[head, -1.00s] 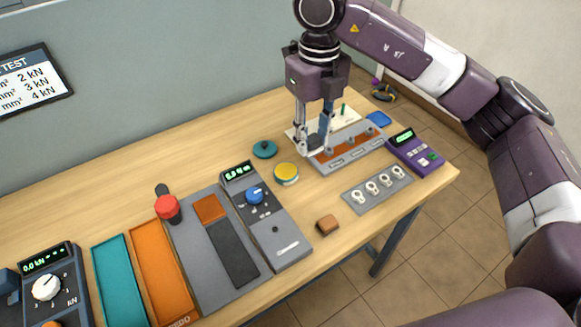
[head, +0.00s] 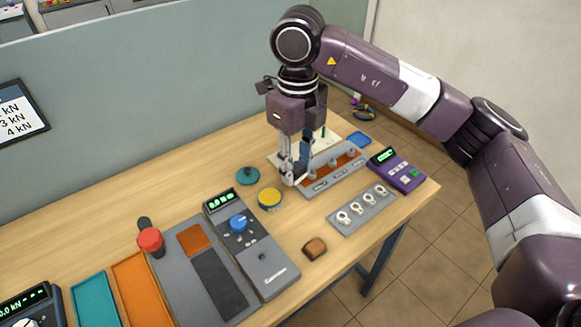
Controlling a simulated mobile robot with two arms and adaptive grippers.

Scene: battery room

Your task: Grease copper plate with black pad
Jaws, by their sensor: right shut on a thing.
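My right gripper (head: 293,180) points down at the left end of a grey holder (head: 318,188). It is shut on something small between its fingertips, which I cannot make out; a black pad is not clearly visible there. Copper-coloured plate (head: 340,165) lies along the holder, with several grey posts on it. An open round tin (head: 270,198) with yellow content stands just left of the gripper, and a teal knobbed lid (head: 248,176) lies behind it. My left gripper is not in view.
A grey strip with several ring terminals (head: 367,208) and a purple meter (head: 397,168) are at the right. A brown block (head: 314,248) lies near the front edge. A grey device with blue knob (head: 252,245), a grey board (head: 172,282) and orange tray (head: 145,290) fill the left.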

